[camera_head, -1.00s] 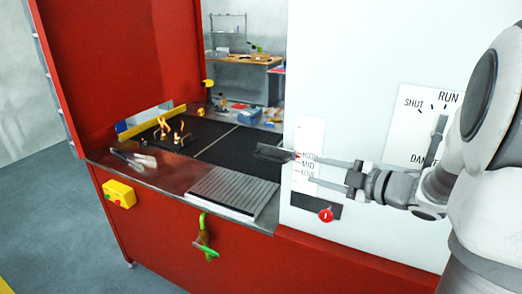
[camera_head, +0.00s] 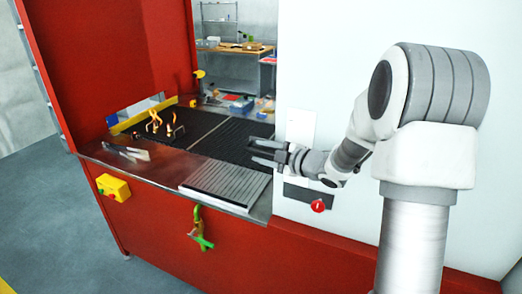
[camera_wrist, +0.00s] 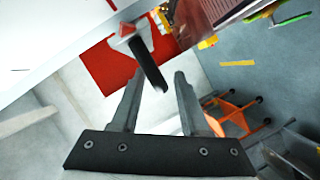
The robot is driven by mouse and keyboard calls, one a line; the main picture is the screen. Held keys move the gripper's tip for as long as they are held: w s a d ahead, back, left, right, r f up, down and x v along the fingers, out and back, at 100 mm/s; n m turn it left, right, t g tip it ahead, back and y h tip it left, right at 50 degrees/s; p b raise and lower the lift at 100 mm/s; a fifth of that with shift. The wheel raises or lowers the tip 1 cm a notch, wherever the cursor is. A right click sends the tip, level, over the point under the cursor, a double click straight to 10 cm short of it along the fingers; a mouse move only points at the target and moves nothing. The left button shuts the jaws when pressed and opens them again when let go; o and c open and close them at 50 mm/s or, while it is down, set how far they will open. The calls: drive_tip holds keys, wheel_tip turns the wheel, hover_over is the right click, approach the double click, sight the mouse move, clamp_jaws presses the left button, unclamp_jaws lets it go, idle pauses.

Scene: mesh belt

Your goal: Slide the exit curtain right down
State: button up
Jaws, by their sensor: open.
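The exit curtain's slide handle, a black bar (camera_wrist: 151,65) on a grey mount with a red pointer, shows in the wrist view. It lies ahead of my gripper (camera_wrist: 160,80), its near end close to the gap between the fingertips; contact cannot be told. In the head view my gripper (camera_head: 254,151) is open beside the white machine wall, over the right end of the belt. The pale scale plate (camera_head: 300,125) behind it shows only its upper part. The handle and the height marks are hidden there by my gripper and wrist.
A red knob (camera_head: 318,206) on a dark plate sits just below my wrist. The grey ribbed plate (camera_head: 226,185) lies below left, beside the dark mesh belt (camera_head: 190,128). Tongs (camera_head: 127,152) lie on the ledge. A green-handled clamp (camera_head: 200,230) hangs on the red front.

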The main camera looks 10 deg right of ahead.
drive_tip(key=shift+w+a+f, duration=0.1)
drive_tip(key=shift+w+a, duration=0.1)
drive_tip(key=shift+w, duration=0.1)
clamp_jaws()
idle(1.3)
